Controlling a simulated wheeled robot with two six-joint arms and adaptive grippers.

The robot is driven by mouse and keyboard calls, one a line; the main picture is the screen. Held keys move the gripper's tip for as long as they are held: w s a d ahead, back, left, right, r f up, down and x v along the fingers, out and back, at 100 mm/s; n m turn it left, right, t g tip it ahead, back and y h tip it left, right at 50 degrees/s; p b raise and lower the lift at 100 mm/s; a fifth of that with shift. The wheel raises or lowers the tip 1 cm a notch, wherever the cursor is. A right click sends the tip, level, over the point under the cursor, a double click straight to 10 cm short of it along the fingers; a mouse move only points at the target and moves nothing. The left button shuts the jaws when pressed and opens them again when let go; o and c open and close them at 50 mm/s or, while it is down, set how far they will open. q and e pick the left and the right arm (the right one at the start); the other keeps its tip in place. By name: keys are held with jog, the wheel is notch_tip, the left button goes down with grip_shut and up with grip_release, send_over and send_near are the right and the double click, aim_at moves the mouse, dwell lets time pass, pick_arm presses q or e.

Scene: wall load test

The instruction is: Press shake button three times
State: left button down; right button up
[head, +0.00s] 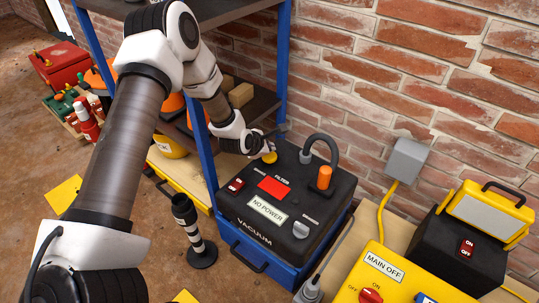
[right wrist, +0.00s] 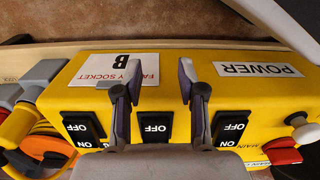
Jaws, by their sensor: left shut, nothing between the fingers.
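The vacuum (head: 250,232) has a black top on a blue body, with a "NO POWER" label (head: 267,207) and a red square (head: 273,188). A round yellow button (head: 269,158) sits at its back left corner; I cannot read a "shake" label on it. My left gripper (head: 272,143) is shut and empty, its tips close above this button. I cannot tell whether they touch it. In the right wrist view my right gripper (right wrist: 158,70) is open and empty over a yellow power box (right wrist: 170,68) with several black ON/OFF switches.
A grey hose with an orange end (head: 324,177) stands on the vacuum's right. A blue-framed shelf (head: 200,150) is left of the vacuum. A yellow "MAIN OFF" box (head: 385,262) and a work lamp (head: 488,215) are at right. A striped black post (head: 190,228) stands in front.

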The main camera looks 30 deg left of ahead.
aim_at(269, 156)
pick_arm(q)
jog(key=shift+f+b, duration=0.4)
jog(key=shift+b, duration=0.2)
jog(key=shift+f+b, duration=0.9)
dwell(0.8)
jog(key=shift+r+p, duration=0.9)
jog(key=shift+r, duration=0.4)
jog(key=shift+r+p, duration=1.65)
jog(key=shift+r, duration=0.9)
jog(key=shift+f, duration=0.1)
